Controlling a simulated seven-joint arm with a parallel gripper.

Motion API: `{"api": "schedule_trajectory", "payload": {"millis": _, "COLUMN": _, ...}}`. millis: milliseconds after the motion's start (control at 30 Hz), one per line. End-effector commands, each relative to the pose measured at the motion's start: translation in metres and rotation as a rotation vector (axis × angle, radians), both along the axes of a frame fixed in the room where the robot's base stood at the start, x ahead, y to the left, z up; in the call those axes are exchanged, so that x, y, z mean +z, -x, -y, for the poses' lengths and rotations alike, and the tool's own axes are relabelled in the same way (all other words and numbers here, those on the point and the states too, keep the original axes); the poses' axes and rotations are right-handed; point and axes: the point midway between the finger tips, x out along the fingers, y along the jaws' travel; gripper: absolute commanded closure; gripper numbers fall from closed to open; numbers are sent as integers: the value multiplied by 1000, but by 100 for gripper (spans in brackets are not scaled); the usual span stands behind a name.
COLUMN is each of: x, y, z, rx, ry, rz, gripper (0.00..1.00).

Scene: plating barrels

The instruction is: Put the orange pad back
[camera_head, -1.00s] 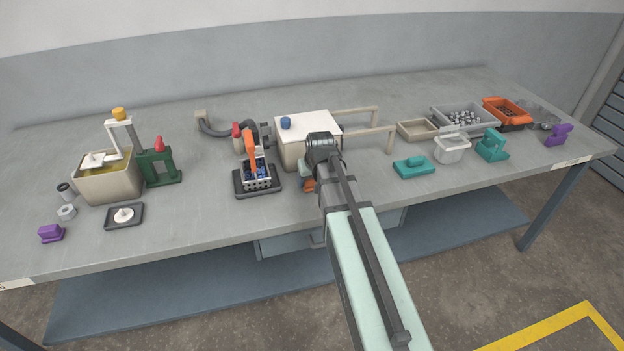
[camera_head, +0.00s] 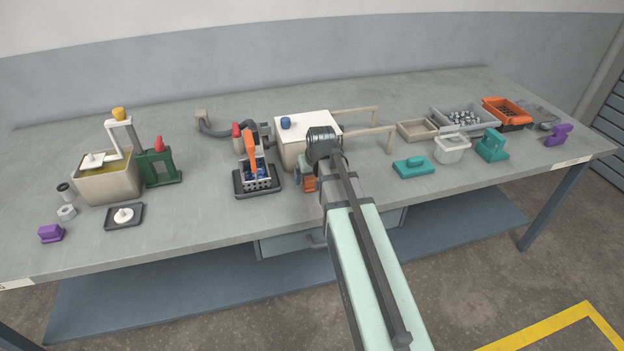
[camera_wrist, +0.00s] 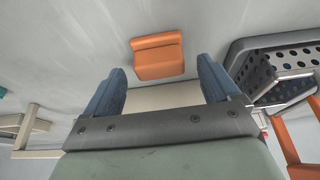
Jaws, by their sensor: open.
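The orange pad (camera_wrist: 158,57) lies on the grey bench and shows whole in the wrist view, just beyond my gripper's fingers. In the head view the orange pad (camera_head: 309,183) shows only in part, beside my wrist and in front of the white-topped box. My gripper (camera_wrist: 160,85) is open and empty, its two blue fingers spread on either side of the pad's line and apart from it. In the head view the fingers are mostly hidden behind my own wrist.
A perforated basket with an orange handle stands on a dark tray (camera_head: 240,190) close to the left of the pad. The white-topped box (camera_head: 305,122) stands behind. A teal block (camera_head: 410,167) lies to the right. The bench front between is clear.

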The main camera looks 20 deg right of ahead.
Motion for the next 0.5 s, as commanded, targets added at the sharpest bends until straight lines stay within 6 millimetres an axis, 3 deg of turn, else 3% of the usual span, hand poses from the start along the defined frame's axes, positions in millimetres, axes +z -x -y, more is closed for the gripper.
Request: {"api": "schedule_trajectory", "payload": {"millis": 500, "x": 68, "y": 28, "z": 0, "rx": 0, "ry": 0, "rz": 2, "gripper": 11}}
